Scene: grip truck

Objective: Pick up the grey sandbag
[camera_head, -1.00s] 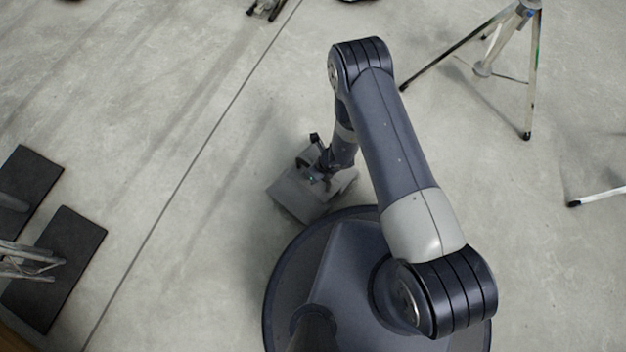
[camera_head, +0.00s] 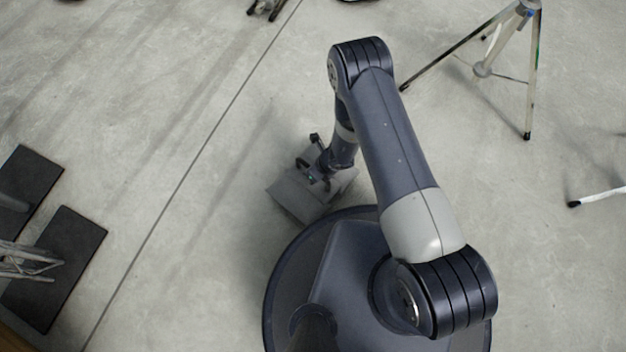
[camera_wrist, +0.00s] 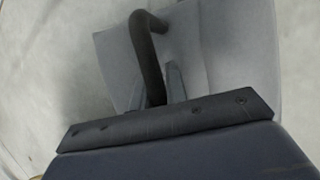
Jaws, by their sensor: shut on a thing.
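The grey sandbag (camera_head: 297,199) lies on the concrete floor beside my round base in the head view. It also fills much of the wrist view (camera_wrist: 240,55), with a dark curved handle (camera_wrist: 147,50) in front of it. My gripper (camera_head: 318,178) is down at the top of the sandbag. In the wrist view my gripper (camera_wrist: 166,88) is shut on the sandbag, its fingers partly hidden by the handle and the dark bar. The exact grip spot is hard to see.
A tripod stand (camera_head: 482,68) has its legs on the floor at the upper right, and a white leg (camera_head: 598,197) lies at the right edge. The floor (camera_head: 190,150) between plates and sandbag is clear.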

